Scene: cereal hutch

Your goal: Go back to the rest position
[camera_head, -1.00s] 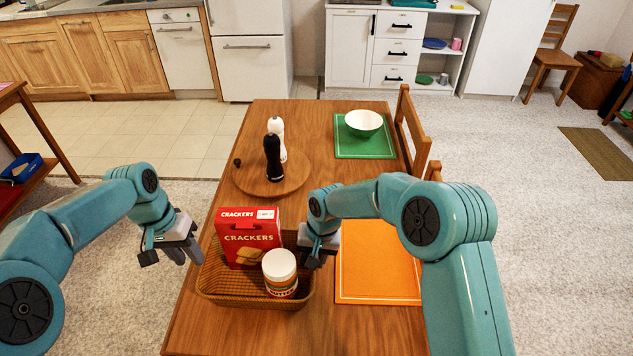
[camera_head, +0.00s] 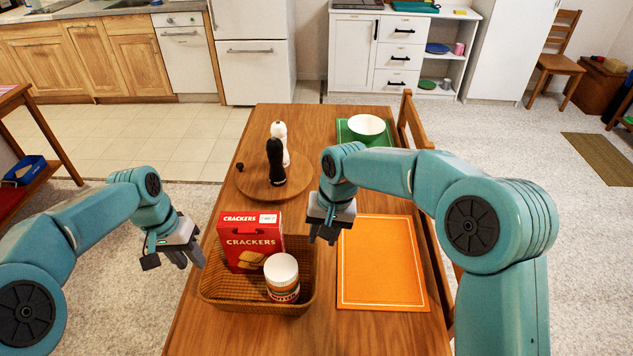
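My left gripper (camera_head: 175,254) hangs over the floor just left of the table, apart from the basket; its fingers point down and its opening is hard to make out. My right gripper (camera_head: 322,232) is above the table, between the basket and the orange placemat (camera_head: 382,262). Its fingers point down with nothing seen in them; whether they are parted cannot be told. A wicker basket (camera_head: 232,296) on the table holds a red crackers box (camera_head: 250,241) standing upright and a white-lidded jar (camera_head: 282,278) at its front right.
A round wooden board (camera_head: 247,183) carries a black mill (camera_head: 276,162) and a white mill (camera_head: 280,133). Chairs stand along the table's right side.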

